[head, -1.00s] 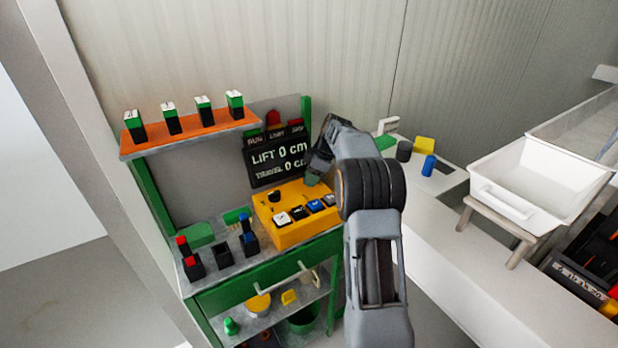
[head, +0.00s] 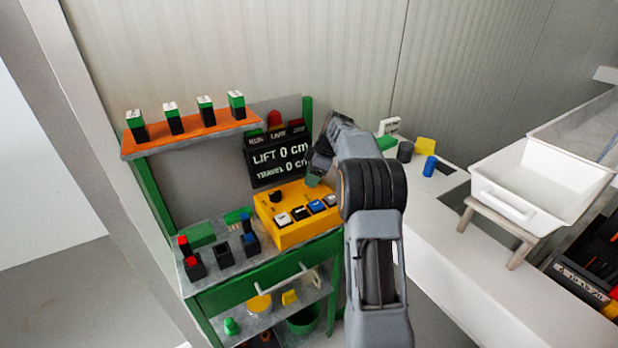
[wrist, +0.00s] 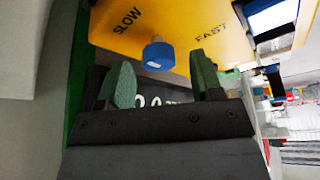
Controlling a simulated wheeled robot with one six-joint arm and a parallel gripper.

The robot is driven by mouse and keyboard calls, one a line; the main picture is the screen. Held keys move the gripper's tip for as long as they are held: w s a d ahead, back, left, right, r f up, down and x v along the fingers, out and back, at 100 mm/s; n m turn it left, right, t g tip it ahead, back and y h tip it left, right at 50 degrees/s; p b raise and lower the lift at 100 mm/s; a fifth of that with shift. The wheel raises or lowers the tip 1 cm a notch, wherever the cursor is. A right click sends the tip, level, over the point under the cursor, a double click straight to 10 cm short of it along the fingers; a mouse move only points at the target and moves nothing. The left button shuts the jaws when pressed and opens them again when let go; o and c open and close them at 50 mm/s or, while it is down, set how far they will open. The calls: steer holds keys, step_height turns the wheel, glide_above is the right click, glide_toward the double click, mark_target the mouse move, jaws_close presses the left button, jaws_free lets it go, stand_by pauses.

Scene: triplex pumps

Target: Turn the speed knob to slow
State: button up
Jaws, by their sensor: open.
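The blue speed knob (wrist: 158,55) stands on the yellow control box (wrist: 180,20) in the wrist view, between the printed words SLOW (wrist: 127,20) and FAST (wrist: 211,32). A small pale mark shows on its near side; I cannot tell which word it points to. My gripper (wrist: 162,82) is open, its two green fingertips apart on either side of the knob's line, with the knob just beyond them and not held. In the head view my gripper (head: 316,172) is over the right back part of the yellow box (head: 290,236), and I cannot make out the blue knob there.
A dark display (head: 279,160) reading LIFT 0 cm and TRAVEL 0 cm stands behind the box. A black knob (head: 276,196) and several push buttons (head: 300,213) are on the box. An orange shelf (head: 190,137) is at left, a white tub (head: 545,180) at right.

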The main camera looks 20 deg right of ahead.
steer(key=p+v, duration=0.1)
steer(key=v, duration=1.2)
steer(key=shift+s, duration=0.1)
steer(key=s+a+m+h, duration=0.2)
steer(key=s+a+m, duration=0.4)
steer(key=s+a, duration=0.5)
steer(key=s+a+f+m+h, duration=0.1)
steer(key=s+a+f+m, duration=0.2)
steer(key=s, duration=0.5)
steer(key=s+a+f+m+t+h, duration=0.1)
steer(key=s+a+f+m, duration=0.2)
steer(key=s+a+f, duration=0.2)
steer(key=s+f, duration=0.1)
steer(key=s, duration=0.2)
steer(key=shift+s+a+f+t, duration=0.15)
steer(key=shift+s+f+t, duration=0.05)
steer(key=shift+f+t, duration=0.1)
